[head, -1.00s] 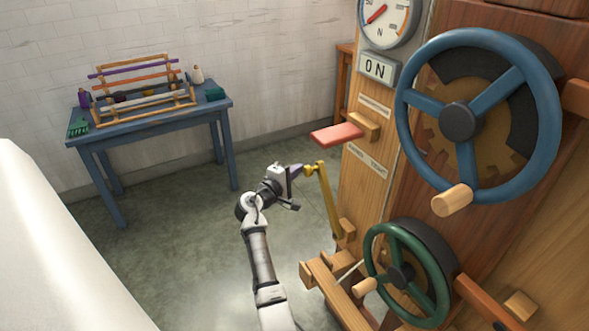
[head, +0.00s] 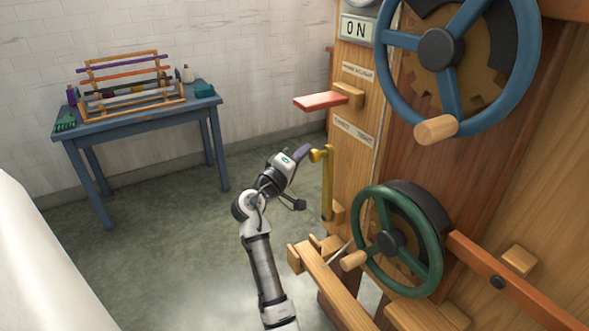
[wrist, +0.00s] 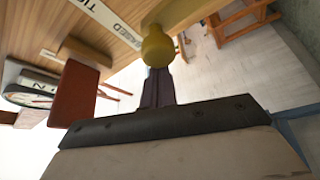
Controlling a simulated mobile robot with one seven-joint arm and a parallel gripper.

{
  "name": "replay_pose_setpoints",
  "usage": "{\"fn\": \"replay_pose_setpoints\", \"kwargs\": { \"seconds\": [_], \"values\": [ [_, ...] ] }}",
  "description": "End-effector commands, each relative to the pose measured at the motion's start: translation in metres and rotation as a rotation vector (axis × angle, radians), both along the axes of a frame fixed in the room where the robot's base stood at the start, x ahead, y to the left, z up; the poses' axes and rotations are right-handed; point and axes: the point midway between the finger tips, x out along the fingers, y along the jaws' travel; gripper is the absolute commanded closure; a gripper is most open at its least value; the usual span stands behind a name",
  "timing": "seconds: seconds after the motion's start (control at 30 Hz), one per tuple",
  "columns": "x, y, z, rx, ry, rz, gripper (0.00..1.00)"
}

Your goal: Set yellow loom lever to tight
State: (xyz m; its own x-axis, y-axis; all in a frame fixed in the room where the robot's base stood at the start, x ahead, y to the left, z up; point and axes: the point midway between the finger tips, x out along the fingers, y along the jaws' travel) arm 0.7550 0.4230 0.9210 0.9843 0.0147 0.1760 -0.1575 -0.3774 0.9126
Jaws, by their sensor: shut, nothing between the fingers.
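The yellow lever (head: 327,188) stands nearly upright on the side of the wooden loom post, its knob (head: 320,155) at the top pointing left. My gripper (head: 306,153) is shut and empty, its dark fingertips against or just beside the knob; I cannot tell if they touch. In the wrist view the yellow knob (wrist: 157,47) is straight ahead of my closed fingers (wrist: 158,85). A white label strip (wrist: 108,20) with partly readable lettering, "TI" at one end, lies beside the knob. In the head view the label (head: 353,132) is above the lever.
A red paddle (head: 320,101) sticks out above the lever. A green wheel (head: 405,240) and a blue wheel (head: 440,48) are to the right. Wooden beams (head: 330,285) lie below. A blue table (head: 140,112) with a yarn rack stands at the back left; open floor lies between.

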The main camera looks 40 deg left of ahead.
Motion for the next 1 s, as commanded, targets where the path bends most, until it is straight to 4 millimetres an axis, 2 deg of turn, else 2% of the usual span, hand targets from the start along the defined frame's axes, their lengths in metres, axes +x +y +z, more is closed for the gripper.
{"fn": "replay_pose_setpoints", "kwargs": {
  "seconds": [0.03, 0.3, 0.5, 0.7, 1.0],
  "values": [
    [-0.002, -0.011, -0.011, 0.042, -0.017, -0.004, 1.0],
    [-0.022, -0.055, -0.01, 0.246, -0.102, -0.003, 1.0],
    [-0.032, -0.079, -0.013, 0.353, -0.146, 0.001, 1.0],
    [-0.038, -0.093, -0.014, 0.417, -0.173, 0.001, 1.0],
    [-0.04, -0.101, -0.015, 0.449, -0.183, -0.005, 1.0]
  ]
}}
